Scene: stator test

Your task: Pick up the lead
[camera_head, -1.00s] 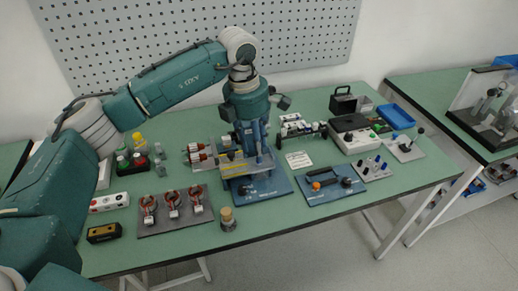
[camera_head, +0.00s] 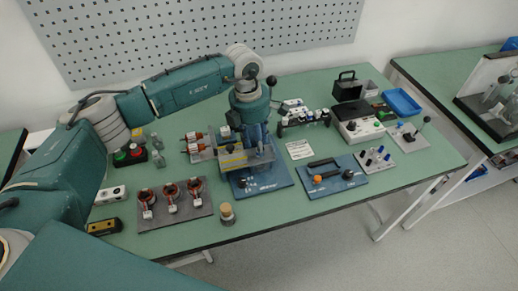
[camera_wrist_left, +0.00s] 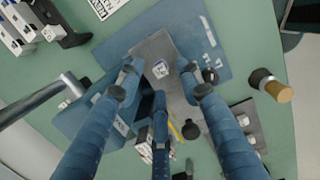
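I cannot single out the lead for certain in either view. My left gripper (camera_head: 256,147) points down over the clear-topped fixture on the blue base plate (camera_head: 277,184) in the head view. In the left wrist view its dark blue fingers (camera_wrist_left: 160,72) are spread apart. Between and beyond the fingertips lie a grey plate (camera_wrist_left: 150,48) and a small white-and-dark part (camera_wrist_left: 160,68); I see no finger closed on it. A second blue plate (camera_head: 350,185) to the right carries a black bracket (camera_head: 323,163) and an orange knob (camera_head: 316,180). My right gripper is not in view.
A grey plate with several copper-wound rings (camera_head: 171,206) lies at the left front, beside a cork-topped jar (camera_head: 227,213). A white instrument (camera_head: 357,128), blue tray (camera_head: 403,101) and black case (camera_head: 347,86) stand at the right. A white card (camera_head: 299,149) lies flat. The right front table strip is clear.

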